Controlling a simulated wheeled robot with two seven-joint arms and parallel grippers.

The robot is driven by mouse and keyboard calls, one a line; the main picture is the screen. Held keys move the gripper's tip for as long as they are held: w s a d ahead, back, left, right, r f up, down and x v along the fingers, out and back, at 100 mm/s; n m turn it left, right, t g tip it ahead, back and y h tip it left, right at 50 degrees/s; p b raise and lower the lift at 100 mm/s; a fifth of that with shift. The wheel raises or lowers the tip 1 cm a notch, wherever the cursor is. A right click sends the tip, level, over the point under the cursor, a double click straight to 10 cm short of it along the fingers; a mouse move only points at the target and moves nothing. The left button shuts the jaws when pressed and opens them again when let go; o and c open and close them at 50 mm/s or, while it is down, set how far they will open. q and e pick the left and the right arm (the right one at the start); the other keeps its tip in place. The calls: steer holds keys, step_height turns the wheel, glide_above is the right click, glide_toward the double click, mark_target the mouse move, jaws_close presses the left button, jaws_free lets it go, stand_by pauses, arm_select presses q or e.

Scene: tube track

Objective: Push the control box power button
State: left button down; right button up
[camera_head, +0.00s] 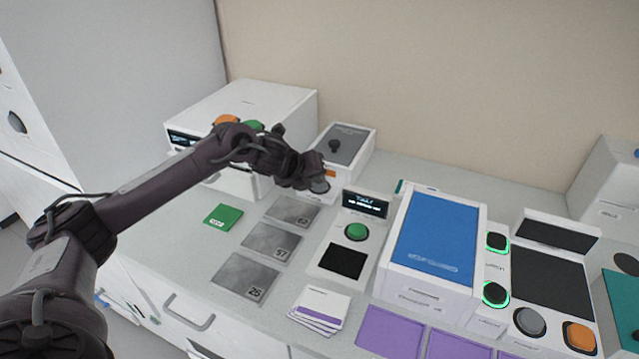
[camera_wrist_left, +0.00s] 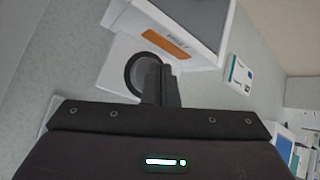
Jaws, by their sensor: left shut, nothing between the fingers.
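My right gripper is not in view.
A white box (camera_head: 285,108) with orange and green buttons stands behind my left arm. In front lie grey numbered plates (camera_head: 272,242) and a green card (camera_head: 222,216). To the right are a green button (camera_head: 356,232), a blue-topped box (camera_head: 437,232) and a black-panelled device (camera_head: 550,284).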

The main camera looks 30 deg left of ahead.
mark_target(317, 187)
arm_select(q)
steer(key=shift+r+p, duration=0.8)
steer(key=shift+r, duration=0.15)
step_height(317, 187, up, 6)
steer(key=p, duration=0.4)
steer(key=shift+p, duration=0.35)
